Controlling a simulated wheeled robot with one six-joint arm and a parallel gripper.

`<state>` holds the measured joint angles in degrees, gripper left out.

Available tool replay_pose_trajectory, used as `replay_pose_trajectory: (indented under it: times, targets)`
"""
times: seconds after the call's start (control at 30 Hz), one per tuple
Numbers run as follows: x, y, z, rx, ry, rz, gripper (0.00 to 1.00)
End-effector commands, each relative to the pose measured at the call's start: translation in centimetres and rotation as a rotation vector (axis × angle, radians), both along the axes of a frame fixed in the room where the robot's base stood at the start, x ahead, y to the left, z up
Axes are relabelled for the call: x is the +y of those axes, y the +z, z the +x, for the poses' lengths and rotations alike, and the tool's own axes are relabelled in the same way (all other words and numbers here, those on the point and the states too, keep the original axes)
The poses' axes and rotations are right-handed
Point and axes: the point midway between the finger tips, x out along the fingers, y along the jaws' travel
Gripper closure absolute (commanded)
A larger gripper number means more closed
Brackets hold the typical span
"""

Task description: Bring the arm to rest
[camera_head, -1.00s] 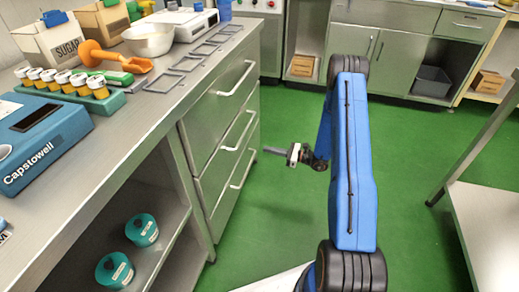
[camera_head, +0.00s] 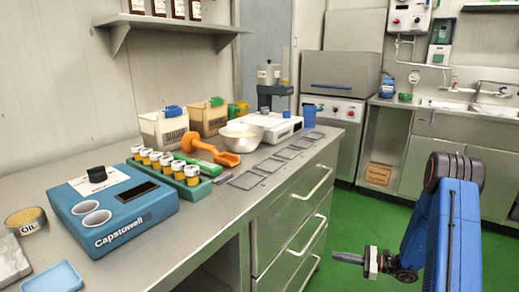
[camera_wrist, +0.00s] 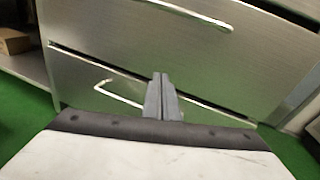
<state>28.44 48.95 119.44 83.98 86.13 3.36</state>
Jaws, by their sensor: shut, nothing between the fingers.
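My gripper (camera_head: 349,258) is at the lower right of the head view, at the end of my blue arm. It points left toward the front of the steel drawer unit (camera_head: 291,222) and is apart from it. In the wrist view its two grey fingers (camera_wrist: 161,98) are together with nothing between them. Behind them are the drawer fronts (camera_wrist: 150,45) with their bar handles. The drawers look closed.
The counter (camera_head: 215,218) carries a blue Capstowell device (camera_head: 115,212), a green rack of several yellow jars, an orange scoop (camera_head: 226,158), a white bowl (camera_head: 240,136) and several flat grey frames. Green floor (camera_head: 340,218) is free between the counter and the far cabinets.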

Motion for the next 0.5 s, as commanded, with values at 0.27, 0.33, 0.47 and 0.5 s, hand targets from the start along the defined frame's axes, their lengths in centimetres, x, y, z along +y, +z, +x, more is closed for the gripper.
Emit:
replay_pose_trajectory:
  times: [0.27,0.33,0.47,0.5]
  targets:
    - [4.5,7.3,-3.7,-0.091,0.199,-0.156,1.0]
    - [5.4,8.9,-4.8,-0.115,0.246,-0.198,1.0]
    - [7.1,11.5,-7.0,-0.159,0.332,-0.276,1.0]
    - [7.5,12.3,-7.7,-0.173,0.357,-0.3,1.0]
